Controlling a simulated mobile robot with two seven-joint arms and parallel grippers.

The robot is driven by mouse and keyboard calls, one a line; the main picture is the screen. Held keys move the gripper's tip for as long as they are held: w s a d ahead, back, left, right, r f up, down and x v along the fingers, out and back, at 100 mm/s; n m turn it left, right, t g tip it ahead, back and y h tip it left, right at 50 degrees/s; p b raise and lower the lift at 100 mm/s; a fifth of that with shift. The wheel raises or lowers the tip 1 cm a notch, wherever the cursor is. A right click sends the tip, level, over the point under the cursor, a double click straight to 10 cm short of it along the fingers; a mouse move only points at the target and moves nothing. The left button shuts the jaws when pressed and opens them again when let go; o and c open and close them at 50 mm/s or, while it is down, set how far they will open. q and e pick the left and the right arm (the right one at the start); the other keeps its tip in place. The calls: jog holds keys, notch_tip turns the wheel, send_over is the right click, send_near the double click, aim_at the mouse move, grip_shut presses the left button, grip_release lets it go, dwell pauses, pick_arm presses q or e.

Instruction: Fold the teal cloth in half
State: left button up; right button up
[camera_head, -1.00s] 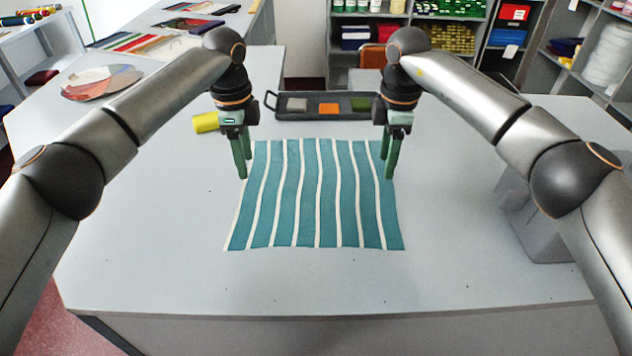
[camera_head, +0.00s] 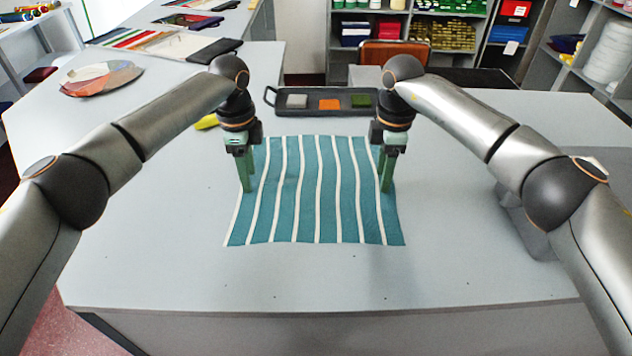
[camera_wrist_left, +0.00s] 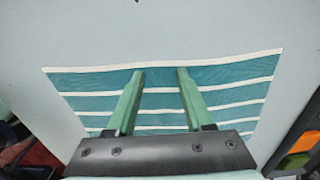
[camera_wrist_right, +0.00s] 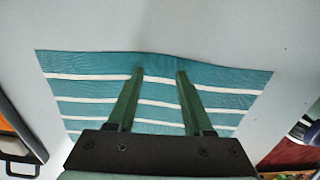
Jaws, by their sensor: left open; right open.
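The teal cloth (camera_head: 327,205) with white stripes lies spread flat on the grey counter. It also shows in the left wrist view (camera_wrist_left: 235,75) and the right wrist view (camera_wrist_right: 225,78). My left gripper (camera_head: 248,190) is open and points down at the cloth's left edge, around the middle of that side. In the left wrist view its fingers (camera_wrist_left: 160,72) are apart over the cloth, just inside the white border. My right gripper (camera_head: 386,190) is open at the right edge. In the right wrist view its fingers (camera_wrist_right: 160,73) are apart, and the edge bows slightly there.
A dark tray (camera_head: 295,111) with grey, orange and green swatches lies behind the cloth. A yellow object (camera_head: 206,122) is partly hidden behind my left arm. A grey block-like object (camera_head: 525,225) stands to the right. The counter (camera_head: 300,275) in front is clear.

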pick_arm(q)
grip_shut()
pick_arm(e)
grip_shut()
dwell(0.7)
pick_arm(q)
jog(key=shift+r, duration=0.1)
pick_arm(e)
jog(key=shift+r, duration=0.15)
